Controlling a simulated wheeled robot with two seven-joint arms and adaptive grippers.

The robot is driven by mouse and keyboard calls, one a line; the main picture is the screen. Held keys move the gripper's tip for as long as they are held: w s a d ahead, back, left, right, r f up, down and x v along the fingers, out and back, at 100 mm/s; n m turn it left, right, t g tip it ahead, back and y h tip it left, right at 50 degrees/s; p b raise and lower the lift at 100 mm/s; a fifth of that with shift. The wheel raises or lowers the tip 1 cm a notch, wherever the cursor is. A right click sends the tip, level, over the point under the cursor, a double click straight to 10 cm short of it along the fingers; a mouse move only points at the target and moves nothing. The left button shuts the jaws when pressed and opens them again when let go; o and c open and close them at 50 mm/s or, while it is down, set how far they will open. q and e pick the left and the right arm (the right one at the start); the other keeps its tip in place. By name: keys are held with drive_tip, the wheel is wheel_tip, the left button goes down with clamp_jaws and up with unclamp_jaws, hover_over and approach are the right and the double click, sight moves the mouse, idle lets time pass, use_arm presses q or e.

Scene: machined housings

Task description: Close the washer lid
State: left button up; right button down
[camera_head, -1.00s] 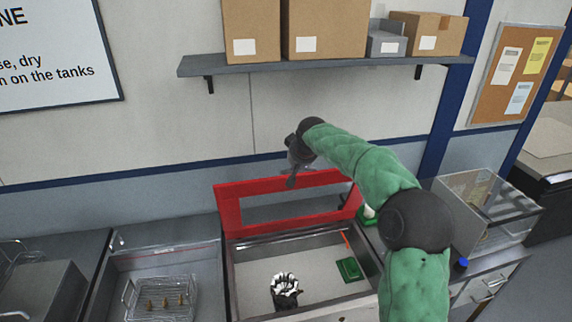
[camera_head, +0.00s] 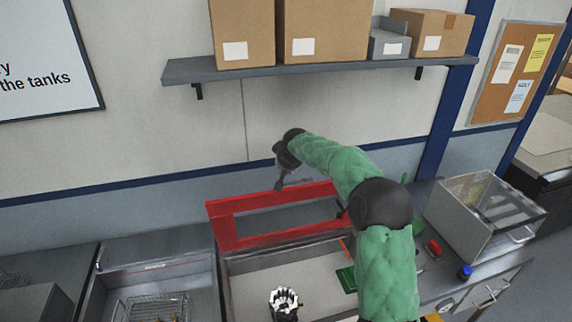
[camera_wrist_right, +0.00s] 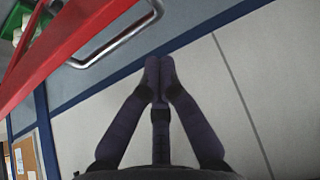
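The washer lid (camera_head: 228,233) is a red frame with a window, standing raised at the back of the open washer tank (camera_head: 226,285). My right gripper (camera_head: 279,187) is at the lid's top edge in the head view. Contact cannot be told there. In the right wrist view the two fingers of my right gripper (camera_wrist_right: 158,68) are together with nothing between them. The red lid (camera_wrist_right: 62,48) and its metal handle (camera_wrist_right: 128,38) are at upper left, apart from the fingertips. My left gripper is not in view.
A black and white ribbed part (camera_head: 284,299) and a green item (camera_head: 347,279) are in the tank. A shelf (camera_head: 310,72) with boxes hangs above.

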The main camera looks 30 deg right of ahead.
drive_tip(key=shift+x, duration=1.15)
drive_tip(key=shift+w+f+p, duration=0.2)
drive_tip(key=shift+f+p, duration=0.1)
drive_tip(key=shift+p, duration=0.1)
drive_tip(key=shift+s+a+f+p, duration=0.1)
drive_tip(key=shift+s+a+f, duration=0.05)
drive_tip(key=shift+s, duration=0.45)
drive_tip(key=shift+s+a+f+p, duration=0.1)
drive_tip(key=shift+s+a+p, duration=0.1)
drive_tip(key=shift+s, duration=0.4)
drive_tip(key=shift+s+a+f+p, duration=0.1)
drive_tip(key=shift+s+a+f, duration=0.05)
drive_tip(key=shift+s, duration=0.45)
drive_tip(key=shift+f, duration=0.1)
